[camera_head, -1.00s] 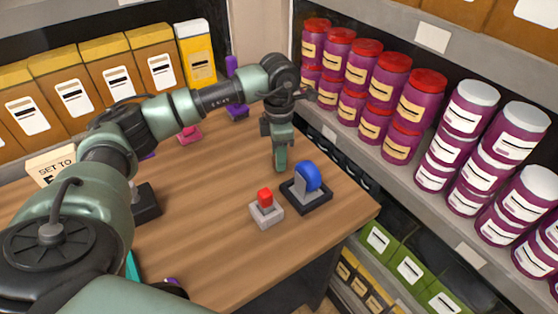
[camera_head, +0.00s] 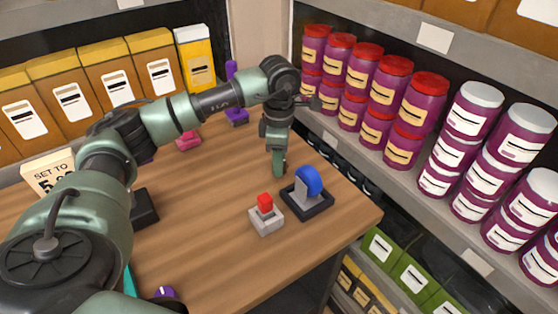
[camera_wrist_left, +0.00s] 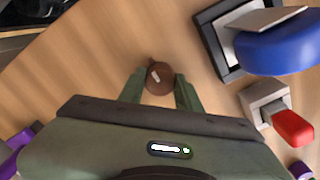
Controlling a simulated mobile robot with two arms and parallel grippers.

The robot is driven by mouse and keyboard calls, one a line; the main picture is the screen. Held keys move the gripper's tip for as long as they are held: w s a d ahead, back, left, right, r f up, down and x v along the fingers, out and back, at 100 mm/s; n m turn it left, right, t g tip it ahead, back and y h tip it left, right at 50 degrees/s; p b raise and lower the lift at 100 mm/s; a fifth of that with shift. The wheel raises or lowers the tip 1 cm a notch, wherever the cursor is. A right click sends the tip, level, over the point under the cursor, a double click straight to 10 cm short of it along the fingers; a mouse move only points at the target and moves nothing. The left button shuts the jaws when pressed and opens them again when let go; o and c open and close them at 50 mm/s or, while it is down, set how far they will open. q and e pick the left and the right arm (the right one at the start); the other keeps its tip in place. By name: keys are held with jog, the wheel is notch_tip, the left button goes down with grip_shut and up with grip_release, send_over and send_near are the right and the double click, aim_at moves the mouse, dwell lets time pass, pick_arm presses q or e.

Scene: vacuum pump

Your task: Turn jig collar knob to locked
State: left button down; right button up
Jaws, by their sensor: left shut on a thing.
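A small round brown knob (camera_wrist_left: 159,77) with a pale mark on its top sits between the two fingers of my left gripper (camera_wrist_left: 160,90) in the left wrist view. The gripper is shut on it, with one finger on each side. In the head view the left gripper (camera_head: 279,168) points down at the tabletop, just behind and left of the blue lever. The knob is mostly hidden by the fingers there. I cannot read which setting the pale mark points to. My right gripper is not in view.
A blue lever (camera_head: 312,180) on a dark base and a red switch (camera_head: 265,203) on a grey block stand close by on the wooden table (camera_head: 210,225). A purple knob (camera_head: 166,292) is at the front. Shelves of jars (camera_head: 400,90) border the right side.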

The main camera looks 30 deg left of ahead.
pick_arm(q)
jog(key=shift+r, duration=0.1)
jog(key=c, duration=1)
grip_release()
notch_tip(320, 180, up, 8)
jog(key=shift+f+b, duration=0.15)
jog(key=shift+b, duration=0.35)
